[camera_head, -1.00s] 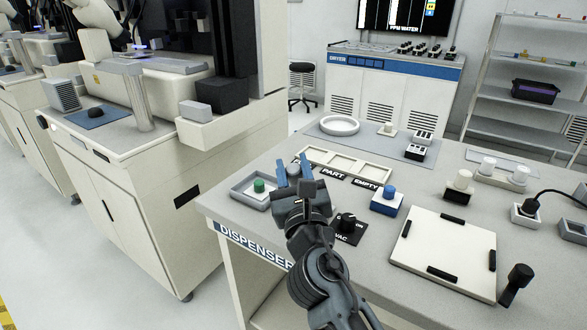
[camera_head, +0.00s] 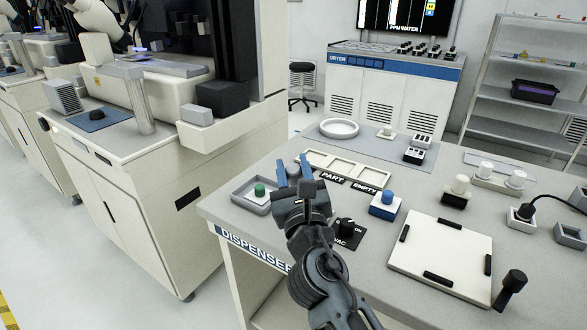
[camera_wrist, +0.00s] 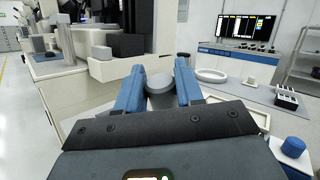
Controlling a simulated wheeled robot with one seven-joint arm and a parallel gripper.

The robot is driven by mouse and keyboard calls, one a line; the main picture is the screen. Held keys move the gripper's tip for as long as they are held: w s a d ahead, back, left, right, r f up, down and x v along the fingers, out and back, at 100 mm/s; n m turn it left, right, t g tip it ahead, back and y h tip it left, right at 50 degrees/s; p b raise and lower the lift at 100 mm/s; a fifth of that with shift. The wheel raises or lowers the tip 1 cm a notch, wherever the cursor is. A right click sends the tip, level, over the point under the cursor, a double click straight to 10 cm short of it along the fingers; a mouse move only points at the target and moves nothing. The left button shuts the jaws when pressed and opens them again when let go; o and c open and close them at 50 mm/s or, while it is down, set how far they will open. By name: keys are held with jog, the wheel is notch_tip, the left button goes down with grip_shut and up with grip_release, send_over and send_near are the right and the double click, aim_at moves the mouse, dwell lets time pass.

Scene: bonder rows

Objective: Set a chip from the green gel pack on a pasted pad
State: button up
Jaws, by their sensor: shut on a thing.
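My gripper (camera_head: 294,172) reaches over the front left of the dispenser bench, its two blue fingers pointing away from me. It is shut on a grey round-topped piece (camera_wrist: 160,84), seen between the fingers in the wrist view. The piece's lower part is hidden, so I cannot tell whether it touches the bench. Left of the gripper, a small green-topped piece (camera_head: 259,190) stands in a grey tray (camera_head: 241,195). I cannot make out a green gel pack, a chip or a pasted pad for certain.
A cream tray with compartments (camera_head: 346,168) lies just beyond the gripper, labelled PART and EMPTY. A blue knob (camera_head: 387,197) and a black dial (camera_head: 346,226) stand to its right. A white board (camera_head: 442,258) with black clips lies front right. A white dish (camera_head: 339,128) is behind.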

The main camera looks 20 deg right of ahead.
jog(key=shift+r+p, duration=2.6)
jog(key=shift+r, duration=0.2)
jog(key=shift+f, duration=0.1)
